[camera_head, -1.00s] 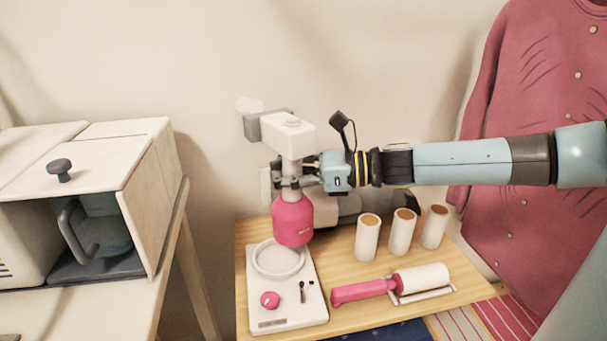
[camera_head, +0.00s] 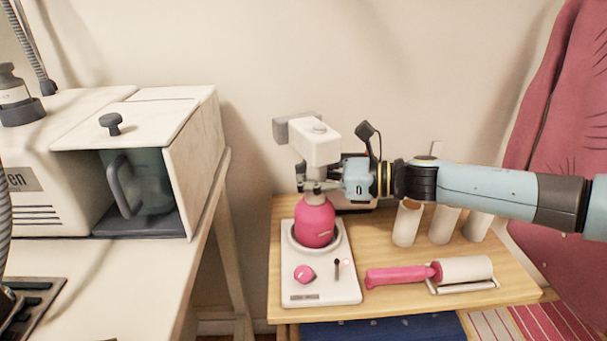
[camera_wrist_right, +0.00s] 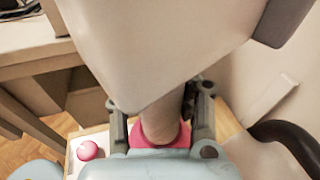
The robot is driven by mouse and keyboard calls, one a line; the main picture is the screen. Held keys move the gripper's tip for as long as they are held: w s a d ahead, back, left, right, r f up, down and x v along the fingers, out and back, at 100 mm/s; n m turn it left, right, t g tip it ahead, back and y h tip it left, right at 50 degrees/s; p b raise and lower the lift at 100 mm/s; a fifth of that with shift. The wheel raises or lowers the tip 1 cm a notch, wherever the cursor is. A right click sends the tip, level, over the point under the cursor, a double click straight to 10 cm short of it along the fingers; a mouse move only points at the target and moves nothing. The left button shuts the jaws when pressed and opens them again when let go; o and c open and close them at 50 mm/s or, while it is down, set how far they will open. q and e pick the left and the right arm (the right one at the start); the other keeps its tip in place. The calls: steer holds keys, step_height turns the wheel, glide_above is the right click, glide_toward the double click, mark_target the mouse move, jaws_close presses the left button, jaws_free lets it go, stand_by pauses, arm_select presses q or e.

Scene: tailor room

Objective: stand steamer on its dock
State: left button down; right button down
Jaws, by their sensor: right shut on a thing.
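The steamer (camera_head: 315,222) has a pink round body, a white head and a grey nozzle block at the upper left. It is upright, with its pink base within the round ring of the white dock (camera_head: 320,288). I cannot tell whether the base rests fully on the dock. My right gripper (camera_head: 314,184) is shut around the steamer's neck from the right. In the right wrist view, the white head (camera_wrist_right: 160,45) covers much of the picture and the fingers (camera_wrist_right: 160,118) flank the neck. My left gripper is not in view.
The dock stands on a small wooden table (camera_head: 385,248). A pink-handled lint roller (camera_head: 400,275) and several cardboard-lined rolls (camera_head: 407,222) are right of it. A white cabinet (camera_head: 195,150) holding a jug (camera_head: 145,185) stands left. A red garment (camera_head: 560,110) hangs right.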

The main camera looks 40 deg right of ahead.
steer(key=c, duration=1.1)
jaws_free()
steer(key=shift+f, duration=0.1)
steer(key=shift+s, duration=0.15)
steer(key=p+v, duration=0.4)
steer(key=v, duration=0.8)
